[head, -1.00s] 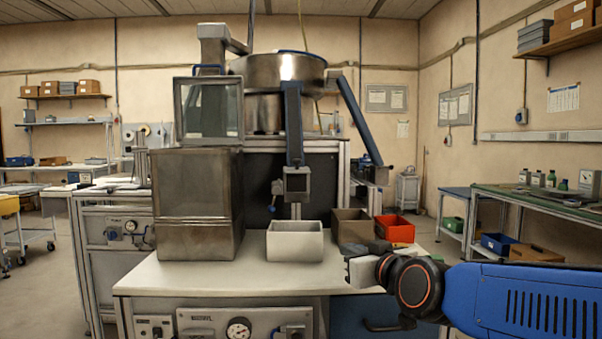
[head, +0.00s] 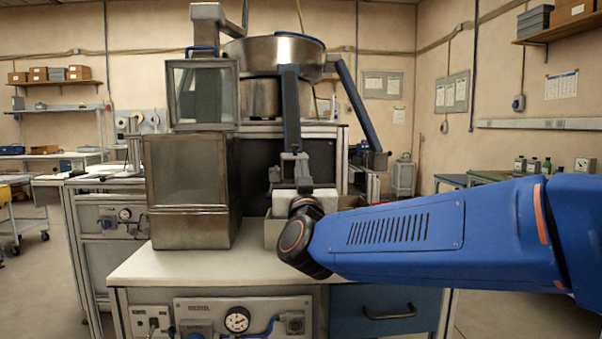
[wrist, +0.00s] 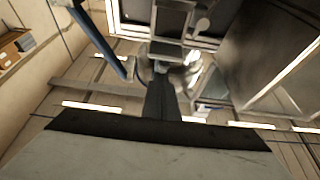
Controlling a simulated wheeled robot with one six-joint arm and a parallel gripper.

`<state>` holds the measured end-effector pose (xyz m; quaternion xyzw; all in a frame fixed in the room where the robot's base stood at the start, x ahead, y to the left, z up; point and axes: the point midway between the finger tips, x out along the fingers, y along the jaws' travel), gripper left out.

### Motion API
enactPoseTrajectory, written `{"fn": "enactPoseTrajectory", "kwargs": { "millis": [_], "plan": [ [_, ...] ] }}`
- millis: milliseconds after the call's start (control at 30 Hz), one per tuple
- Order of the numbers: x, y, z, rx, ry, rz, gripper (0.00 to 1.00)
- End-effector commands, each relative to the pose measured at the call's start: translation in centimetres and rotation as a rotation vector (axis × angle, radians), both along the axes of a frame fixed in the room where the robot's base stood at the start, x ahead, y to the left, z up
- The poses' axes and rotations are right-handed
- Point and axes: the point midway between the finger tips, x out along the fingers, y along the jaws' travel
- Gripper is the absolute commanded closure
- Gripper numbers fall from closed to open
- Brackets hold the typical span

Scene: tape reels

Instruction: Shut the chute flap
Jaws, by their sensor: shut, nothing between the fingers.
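The feeder chute (head: 291,105) slopes down from the steel bowl (head: 275,58) to a mouth above the bench. My gripper (head: 302,176) is raised just in front of the mouth and covers most of it in the head view. In the wrist view my shut, empty fingers (wrist: 160,82) point up toward a grey-framed dark opening (wrist: 172,20) at the chute's end. The chute flap cannot be told apart clearly from that frame, so its angle is unclear. Whether my fingertips touch it cannot be told.
A pale bin (head: 272,232) stands on the bench (head: 180,266) beneath the chute, partly hidden by my wrist. A tall steel cabinet (head: 188,185) stands close at the left. A second blue chute (head: 352,92) slopes down at the right. The front left of the bench is clear.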

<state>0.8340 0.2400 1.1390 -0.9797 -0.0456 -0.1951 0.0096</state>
Motion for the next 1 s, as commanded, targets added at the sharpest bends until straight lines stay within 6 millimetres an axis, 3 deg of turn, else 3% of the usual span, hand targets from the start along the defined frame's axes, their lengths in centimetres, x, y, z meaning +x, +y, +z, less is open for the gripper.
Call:
{"fn": "enactPoseTrajectory", "kwargs": {
  "millis": [200,400,1000],
  "plan": [
    [3.4,0.3,1.3,-0.002,0.001,-0.001,1.0],
    [5.4,0.5,2.2,-0.001,0.001,0.0,1.0],
    [6.1,0.6,2.4,-0.001,0.001,0.001,1.0]
  ]
}}
